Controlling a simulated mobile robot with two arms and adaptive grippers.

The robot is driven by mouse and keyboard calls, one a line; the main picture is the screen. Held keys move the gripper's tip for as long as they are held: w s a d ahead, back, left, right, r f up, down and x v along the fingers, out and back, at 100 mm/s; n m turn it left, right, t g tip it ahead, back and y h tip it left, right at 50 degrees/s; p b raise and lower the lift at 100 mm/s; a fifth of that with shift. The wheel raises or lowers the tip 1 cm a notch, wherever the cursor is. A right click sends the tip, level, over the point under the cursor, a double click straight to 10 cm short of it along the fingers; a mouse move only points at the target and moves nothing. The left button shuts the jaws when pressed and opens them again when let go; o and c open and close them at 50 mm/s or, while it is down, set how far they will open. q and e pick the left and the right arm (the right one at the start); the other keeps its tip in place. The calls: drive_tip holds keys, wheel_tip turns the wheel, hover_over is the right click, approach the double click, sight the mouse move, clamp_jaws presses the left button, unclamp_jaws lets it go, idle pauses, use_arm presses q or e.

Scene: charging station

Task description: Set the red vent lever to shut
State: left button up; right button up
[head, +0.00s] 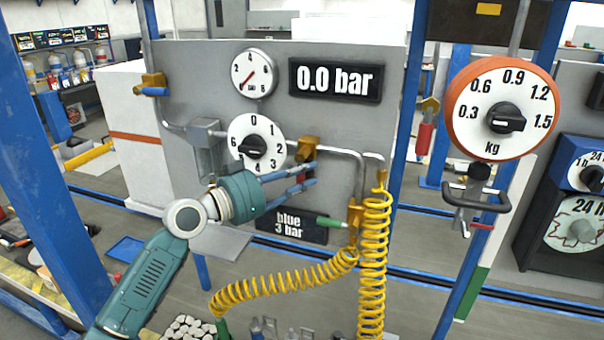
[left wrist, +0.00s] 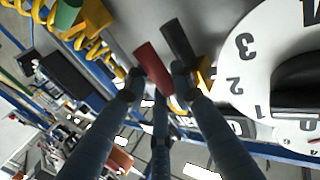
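The red vent lever (left wrist: 152,66) shows in the left wrist view as a short red grip, lying between the fingertips of my left gripper (left wrist: 158,82). Its lower end is close to the fingers; I cannot tell if they touch it. A black grip (left wrist: 180,42) lies just to its right. In the head view my left gripper (head: 313,174) reaches from the left to just below the brass valve (head: 308,149) on the grey panel. Its fingers are apart, and they largely hide the red lever there. My right gripper is not in view.
The grey panel (head: 370,110) bears a pressure gauge (head: 247,73), a numbered dial (head: 255,145) and a display reading 0.0 bar (head: 336,80). Yellow coiled hoses (head: 373,260) hang right of and below my gripper. A kg dial (head: 503,112) hangs at the right.

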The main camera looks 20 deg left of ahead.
use_arm(q)
clamp_jaws()
drive_tip(key=shift+n+b, duration=0.3)
drive_tip(key=shift+b, duration=0.4)
drive_tip(key=shift+s+d+r+n+t+y+b, duration=0.1)
drive_tip(key=shift+d+r+n+t+y+b, duration=0.55)
drive_tip(key=shift+n+t+y, duration=2.2)
drive_tip(key=shift+w+d+r+n+t+y+b, duration=0.15)
drive_tip(key=shift+d+r+n+t+y, duration=0.55)
drive_tip(key=shift+n, duration=4.45)
drive_tip(key=shift+s+d+r+n+t+y+b, duration=0.35)
drive_tip(key=shift+r+n+t+y, duration=0.9)
drive_tip(key=shift+n, duration=2.75)
drive_tip(key=shift+w+a+f+n+t+y, duration=0.15)
drive_tip(key=shift+w+a+n+t+y, duration=0.05)
drive_tip(key=shift+n+t+y, duration=0.1)
